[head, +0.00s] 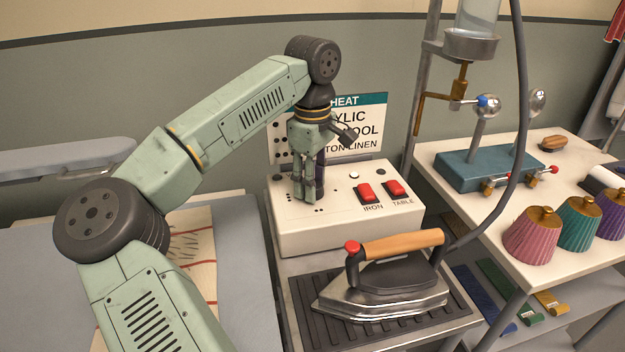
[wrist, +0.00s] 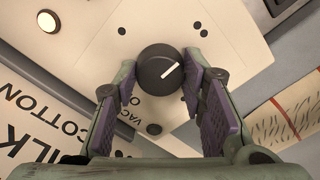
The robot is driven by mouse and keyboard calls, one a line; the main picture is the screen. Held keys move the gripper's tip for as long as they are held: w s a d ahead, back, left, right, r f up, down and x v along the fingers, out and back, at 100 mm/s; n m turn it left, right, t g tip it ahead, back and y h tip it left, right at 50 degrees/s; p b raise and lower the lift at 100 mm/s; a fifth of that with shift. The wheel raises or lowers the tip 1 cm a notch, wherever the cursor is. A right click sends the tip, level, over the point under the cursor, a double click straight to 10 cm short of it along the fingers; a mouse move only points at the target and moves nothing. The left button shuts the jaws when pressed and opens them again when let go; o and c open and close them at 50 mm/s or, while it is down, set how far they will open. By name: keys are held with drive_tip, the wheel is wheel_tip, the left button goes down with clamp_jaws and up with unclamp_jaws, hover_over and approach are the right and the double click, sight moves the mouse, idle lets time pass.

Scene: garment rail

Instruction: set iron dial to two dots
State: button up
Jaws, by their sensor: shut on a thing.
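The iron dial (wrist: 152,72) is a round black knob with a white pointer line, on a cream control box (head: 330,235). My gripper (head: 308,197) points down over the box's left part and is shut on the dial. In the wrist view its purple-padded fingers (wrist: 161,75) stand on either side of the knob. The white pointer is aimed up and right, roughly toward the two dots (wrist: 201,29). A single dot (wrist: 122,30) is at the upper left. The fingers hide the dial in the head view.
Red IRON (head: 367,193) and TABLE (head: 396,188) switches sit right of my gripper. An iron (head: 385,285) rests on a ribbed mat (head: 312,325) in front. A heat sign (head: 350,115) stands behind.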

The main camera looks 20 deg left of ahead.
drive_tip(key=o, duration=1.2)
drive_tip(key=shift+c, duration=0.2)
drive_tip(key=shift+r, duration=0.15)
wheel_tip(320, 180, up, 12)
